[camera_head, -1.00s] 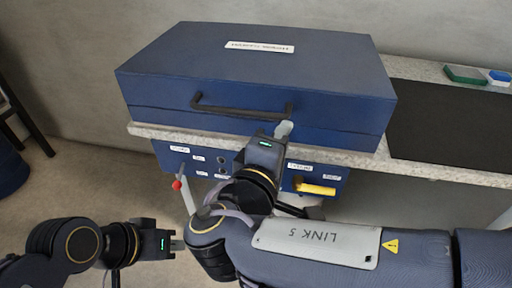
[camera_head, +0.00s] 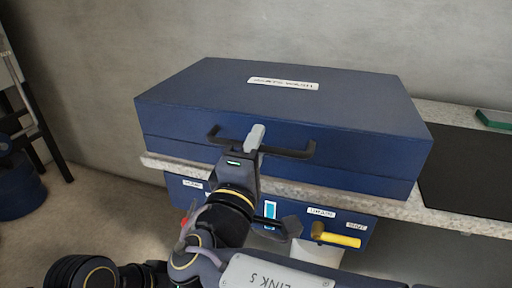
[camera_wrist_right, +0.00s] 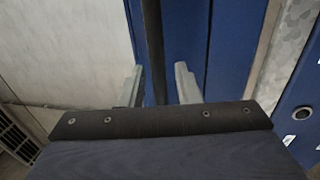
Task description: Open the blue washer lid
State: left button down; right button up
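The blue washer lid (camera_head: 285,95) is a wide blue box top with a white label, lying closed on its blue base on the counter. A dark bar handle (camera_head: 287,151) runs along its front face. My right gripper (camera_head: 254,138) is at the handle, left of its middle. In the right wrist view the dark handle bar (camera_wrist_right: 153,45) passes between the two spread grey fingers of the right gripper (camera_wrist_right: 160,85), with gaps visible. My left arm shows at the bottom left of the head view, but its fingers are out of frame.
Below the counter (camera_head: 440,210) is a blue control panel (camera_head: 380,228) with labels and a yellow handle (camera_head: 337,237), partly hidden by my right arm. A dark mat (camera_head: 465,165) and a green block (camera_head: 494,119) lie to the right. A wall stands behind.

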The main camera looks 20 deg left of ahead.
jog(key=shift+c, duration=0.3)
grip_shut()
